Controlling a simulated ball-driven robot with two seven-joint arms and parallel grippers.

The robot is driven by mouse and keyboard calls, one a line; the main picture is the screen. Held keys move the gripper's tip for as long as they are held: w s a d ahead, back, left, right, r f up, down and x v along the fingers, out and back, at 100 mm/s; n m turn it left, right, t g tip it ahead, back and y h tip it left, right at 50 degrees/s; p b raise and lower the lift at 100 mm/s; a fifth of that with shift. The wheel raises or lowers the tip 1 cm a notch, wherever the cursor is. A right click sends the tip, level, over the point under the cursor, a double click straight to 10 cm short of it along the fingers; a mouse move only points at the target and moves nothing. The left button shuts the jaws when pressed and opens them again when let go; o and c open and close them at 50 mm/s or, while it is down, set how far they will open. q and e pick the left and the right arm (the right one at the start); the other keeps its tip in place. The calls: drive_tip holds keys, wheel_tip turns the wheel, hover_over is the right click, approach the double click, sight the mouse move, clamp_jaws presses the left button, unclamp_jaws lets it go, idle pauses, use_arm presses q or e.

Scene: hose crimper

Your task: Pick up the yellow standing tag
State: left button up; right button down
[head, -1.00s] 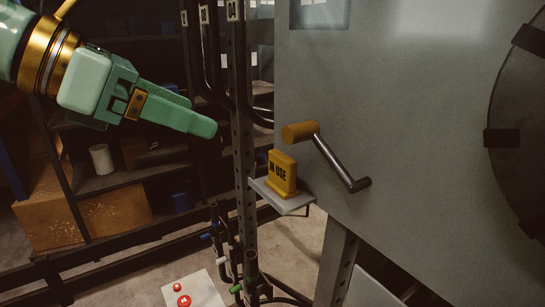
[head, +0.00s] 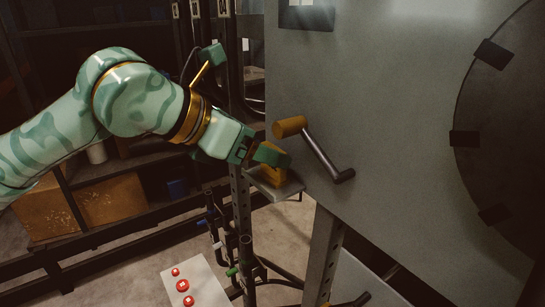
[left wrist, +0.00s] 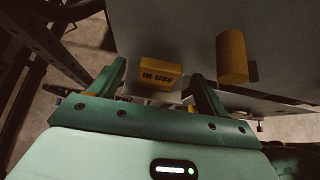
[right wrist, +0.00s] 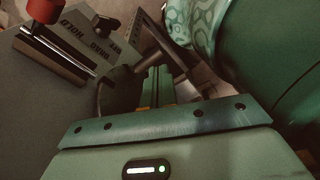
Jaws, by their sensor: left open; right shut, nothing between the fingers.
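The yellow standing tag (head: 273,181), marked "IN USE", stands upright on a small grey shelf (head: 285,192) beside the big grey panel. In the head view my left gripper (head: 270,158) is at the tag and hides much of its upper part. In the left wrist view the tag (left wrist: 160,73) shows between the two spread fingers of my left gripper (left wrist: 160,82), a little beyond them; I see no finger closed on it. My right gripper (right wrist: 157,88) is shut and empty in the right wrist view, away from the tag.
A crank with a yellow handle (head: 289,127) juts from the grey panel (head: 400,90) just right of the tag. A perforated post (head: 242,205) stands close left of the shelf. A plate with red buttons (head: 182,286) is below. The right wrist view shows a red knob (right wrist: 45,10).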

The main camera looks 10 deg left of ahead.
use_arm(q)
drive_tip(key=shift+x, duration=1.15)
drive_tip(key=shift+s, duration=0.1)
drive_tip(key=shift+c, duration=0.9)
drive_tip(key=c, duration=0.9)
drive_tip(key=shift+r, duration=0.2)
